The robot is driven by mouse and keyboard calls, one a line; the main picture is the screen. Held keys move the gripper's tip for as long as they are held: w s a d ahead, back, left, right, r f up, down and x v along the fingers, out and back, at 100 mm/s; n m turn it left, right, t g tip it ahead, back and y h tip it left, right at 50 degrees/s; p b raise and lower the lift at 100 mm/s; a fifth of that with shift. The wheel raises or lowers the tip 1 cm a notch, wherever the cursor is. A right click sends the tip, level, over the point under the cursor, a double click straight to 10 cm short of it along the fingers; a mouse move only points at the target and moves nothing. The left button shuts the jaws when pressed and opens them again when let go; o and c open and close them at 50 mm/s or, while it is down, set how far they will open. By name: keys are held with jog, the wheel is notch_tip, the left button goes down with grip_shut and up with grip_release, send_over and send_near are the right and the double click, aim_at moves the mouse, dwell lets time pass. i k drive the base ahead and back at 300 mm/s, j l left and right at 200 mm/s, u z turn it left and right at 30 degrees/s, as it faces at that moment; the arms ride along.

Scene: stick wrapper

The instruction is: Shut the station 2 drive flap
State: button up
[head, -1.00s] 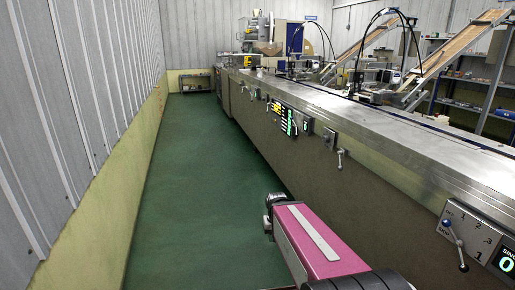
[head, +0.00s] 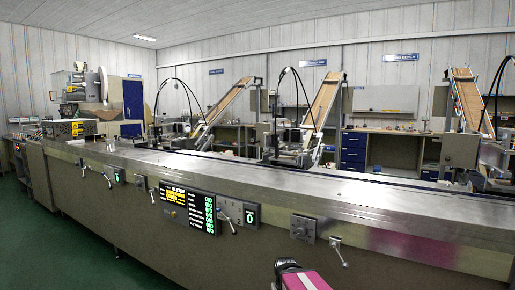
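I cannot pick out the station 2 drive flap, and no station label is readable. The long machine (head: 400,222) runs across the head view, with controls on its front face. They include a lit display panel (head: 188,207), a panel with a lit 0 and a lever (head: 238,215), a small square plate (head: 303,228) and a lever handle (head: 339,251). Part of my pink arm shows at the bottom edge, in front of the machine. My gripper's fingers are not visible.
Green floor (head: 70,262) lies open along the machine front at the left. Sloped conveyors (head: 226,101) and black hoops stand behind the steel top. Blue drawers (head: 354,150) and benches stand by the back wall.

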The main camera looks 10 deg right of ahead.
aim_at(262, 128)
jog(key=i+j+z, duration=0.1)
jog(key=j, duration=0.25)
jog(key=i+j+z, duration=0.15)
jog(key=j, duration=0.25)
jog(key=i+j, duration=0.15)
jog(key=j, duration=0.25)
jog(key=i+j, duration=0.15)
jog(key=j, duration=0.2)
jog(key=i+j, duration=0.2)
jog(key=j, duration=0.2)
jog(key=i+j, duration=0.15)
jog(key=j, duration=0.2)
jog(key=i+j, duration=0.15)
jog(key=j, duration=0.25)
jog(key=u, duration=0.05)
